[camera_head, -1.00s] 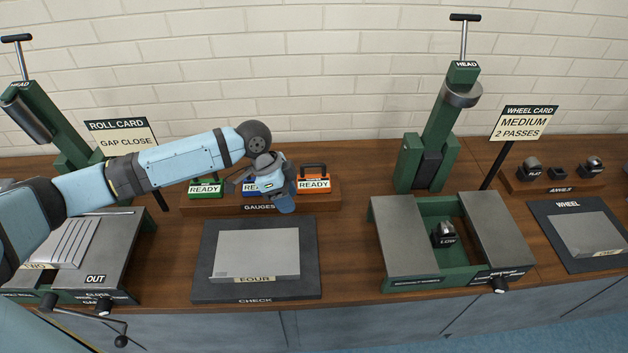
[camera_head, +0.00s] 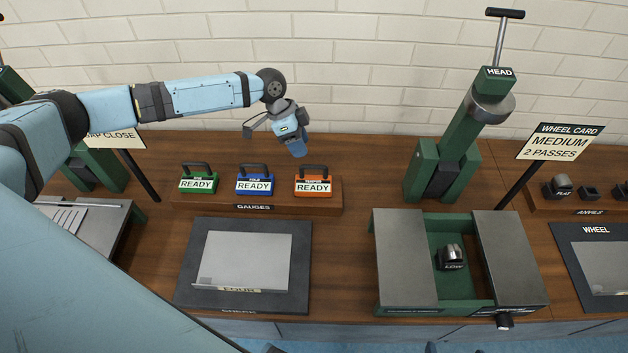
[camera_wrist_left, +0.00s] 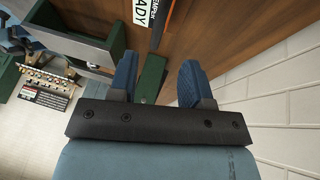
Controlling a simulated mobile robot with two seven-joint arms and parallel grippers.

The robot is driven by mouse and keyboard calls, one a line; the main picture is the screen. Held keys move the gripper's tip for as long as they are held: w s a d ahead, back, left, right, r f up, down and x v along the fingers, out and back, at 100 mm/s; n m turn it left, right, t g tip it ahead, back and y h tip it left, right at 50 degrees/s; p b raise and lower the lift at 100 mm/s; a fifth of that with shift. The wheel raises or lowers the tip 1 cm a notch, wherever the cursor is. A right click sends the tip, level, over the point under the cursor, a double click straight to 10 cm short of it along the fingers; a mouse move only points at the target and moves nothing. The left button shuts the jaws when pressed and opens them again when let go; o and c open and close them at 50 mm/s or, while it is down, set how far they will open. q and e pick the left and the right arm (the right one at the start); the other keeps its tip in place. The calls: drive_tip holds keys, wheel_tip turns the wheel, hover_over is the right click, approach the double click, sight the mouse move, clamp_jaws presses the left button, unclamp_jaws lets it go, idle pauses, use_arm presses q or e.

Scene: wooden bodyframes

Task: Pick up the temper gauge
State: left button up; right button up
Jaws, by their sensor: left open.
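The temper gauge (camera_head: 313,181) is orange with a dark handle on top and a white READY label. It stands at the right end of the gauge rack (camera_head: 222,202), and its orange edge and TEMPER label show at the top of the left wrist view (camera_wrist_left: 159,24). My left gripper (camera_head: 298,148) hangs above and behind the orange gauge in the head view, apart from it. Its two blue fingers (camera_wrist_left: 158,82) are spread with nothing between them. My right gripper is not in view.
A blue gauge (camera_head: 255,181) and a green gauge (camera_head: 199,180) share the rack. In front lies a dark check plate (camera_head: 300,270) with a grey sheet. A green machine (camera_head: 448,150) stands to the right, a brick wall behind. Bare wood lies between rack and machine.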

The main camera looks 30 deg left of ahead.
sight(309, 167)
use_arm(q)
drive_tip(key=x, duration=0.2)
drive_tip(key=p+x, duration=0.1)
drive_tip(key=x, duration=0.4)
drive_tip(key=shift+s+a+p, duration=0.2)
drive_tip(key=shift+s+p, duration=0.1)
drive_tip(key=shift+p, duration=0.05)
drive_tip(key=shift+d+f, duration=0.15)
drive_tip(key=shift+f, duration=0.35)
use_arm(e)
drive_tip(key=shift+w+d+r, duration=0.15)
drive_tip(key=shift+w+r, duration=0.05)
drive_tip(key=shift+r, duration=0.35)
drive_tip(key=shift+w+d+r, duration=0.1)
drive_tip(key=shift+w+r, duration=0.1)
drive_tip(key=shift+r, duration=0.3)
use_arm(q)
clamp_jaws()
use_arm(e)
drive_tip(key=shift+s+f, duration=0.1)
